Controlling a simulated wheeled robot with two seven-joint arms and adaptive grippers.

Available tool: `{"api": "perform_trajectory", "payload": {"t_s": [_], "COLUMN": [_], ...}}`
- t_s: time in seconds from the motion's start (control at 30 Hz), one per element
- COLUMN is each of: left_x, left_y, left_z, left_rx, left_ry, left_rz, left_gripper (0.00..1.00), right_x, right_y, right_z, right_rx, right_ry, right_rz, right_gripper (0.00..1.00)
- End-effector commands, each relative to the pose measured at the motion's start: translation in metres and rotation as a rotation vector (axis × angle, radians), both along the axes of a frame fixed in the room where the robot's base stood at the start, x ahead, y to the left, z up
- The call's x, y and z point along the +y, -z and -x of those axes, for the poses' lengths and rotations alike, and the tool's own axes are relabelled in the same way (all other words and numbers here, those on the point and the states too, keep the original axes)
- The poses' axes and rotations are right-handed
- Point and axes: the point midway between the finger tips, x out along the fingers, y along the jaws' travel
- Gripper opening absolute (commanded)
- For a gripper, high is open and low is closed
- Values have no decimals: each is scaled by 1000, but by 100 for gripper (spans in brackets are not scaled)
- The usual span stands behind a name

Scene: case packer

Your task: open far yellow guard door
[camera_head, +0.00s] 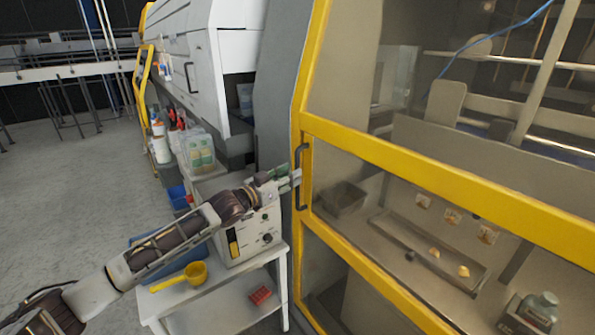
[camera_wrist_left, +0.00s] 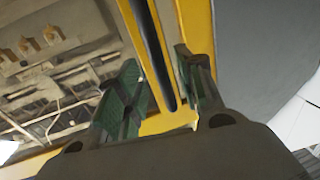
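The yellow guard door (camera_head: 420,170) has clear panels and fills the right side of the head view. Its left edge lies along a grey post, and it looks closed. A dark vertical bar handle (camera_head: 301,178) sits on that edge. My left gripper (camera_head: 284,180) is at the handle, reaching in from the left. In the left wrist view, its green-padded fingers (camera_wrist_left: 158,62) stand apart. The dark handle (camera_wrist_left: 152,40) runs between them, nearer the right finger, with a gap to the left one. Whether a finger touches it I cannot tell. My right gripper is in neither view.
A white cart (camera_head: 215,308) below my left arm holds a beige control box (camera_head: 250,240), a yellow scoop (camera_head: 185,277) and a red item (camera_head: 260,295). A white cabinet (camera_head: 195,60) stands behind. Grey floor (camera_head: 60,190) lies open at left.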

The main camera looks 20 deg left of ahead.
Motion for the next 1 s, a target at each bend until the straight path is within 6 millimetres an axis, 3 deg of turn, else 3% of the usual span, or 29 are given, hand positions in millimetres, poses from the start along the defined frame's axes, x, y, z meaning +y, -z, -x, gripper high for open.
{"api": "perform_trajectory", "payload": {"t_s": [0.5, 1.0], "left_x": [-16, -19], "left_y": [-1, 0], "left_z": [-32, -37], "left_rx": [-1, 0], "left_ry": [0, 1], "left_rz": [0, -1], "left_gripper": [37, 37], "right_x": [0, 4], "right_y": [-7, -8], "right_z": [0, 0], "right_rx": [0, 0], "right_ry": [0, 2], "right_rz": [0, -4], "right_gripper": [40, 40]}}
